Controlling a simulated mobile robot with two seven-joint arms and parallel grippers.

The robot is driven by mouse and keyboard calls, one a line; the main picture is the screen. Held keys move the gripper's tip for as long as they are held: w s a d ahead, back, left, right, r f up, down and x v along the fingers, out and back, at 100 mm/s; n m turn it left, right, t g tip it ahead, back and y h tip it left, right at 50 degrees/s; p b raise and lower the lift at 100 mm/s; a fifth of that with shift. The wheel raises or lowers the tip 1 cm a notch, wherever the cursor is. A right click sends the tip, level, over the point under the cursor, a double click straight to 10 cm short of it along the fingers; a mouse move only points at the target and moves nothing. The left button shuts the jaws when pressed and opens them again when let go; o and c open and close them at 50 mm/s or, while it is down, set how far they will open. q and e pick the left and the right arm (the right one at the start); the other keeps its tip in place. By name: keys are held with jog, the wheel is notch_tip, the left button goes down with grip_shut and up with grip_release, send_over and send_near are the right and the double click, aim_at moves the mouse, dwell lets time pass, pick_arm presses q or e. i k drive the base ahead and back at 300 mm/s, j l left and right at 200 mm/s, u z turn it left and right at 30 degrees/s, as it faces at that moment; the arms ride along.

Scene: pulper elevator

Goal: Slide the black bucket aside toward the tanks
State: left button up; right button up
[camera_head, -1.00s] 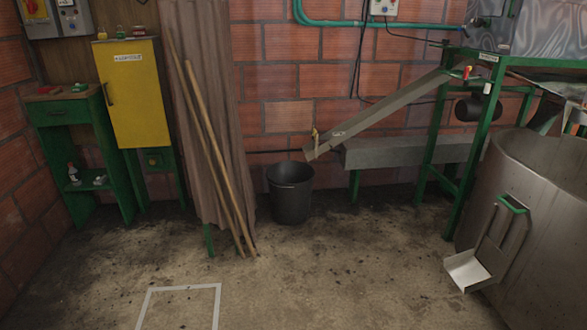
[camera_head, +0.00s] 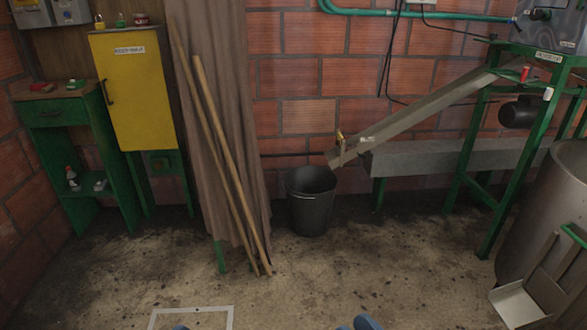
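The black bucket (camera_head: 311,208) stands upright on the concrete floor near the brick wall, under the lower end of a sloping metal chute (camera_head: 400,122). Its open top shows a dark inside and a thin handle lies across its front. A large steel tank (camera_head: 540,205) stands at the right edge, partly cut off by the frame. Small blue-grey parts of mine show at the bottom edge, but no gripper fingers are visible. Nothing of mine touches the bucket.
Two wooden poles (camera_head: 228,165) lean against a brown curtain (camera_head: 205,120) left of the bucket. A green frame (camera_head: 505,160) stands left of the tank. A metal scoop (camera_head: 520,302) is at lower right. The floor before the bucket is clear, with a white outline (camera_head: 190,310).

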aim_at(311, 190)
jog(key=i+u, duration=0.2)
jog(key=i, duration=0.5)
jog(key=i+u, duration=0.2)
jog(key=i, duration=0.5)
jog(key=i+l+u, duration=0.2)
jog(key=i, duration=1)
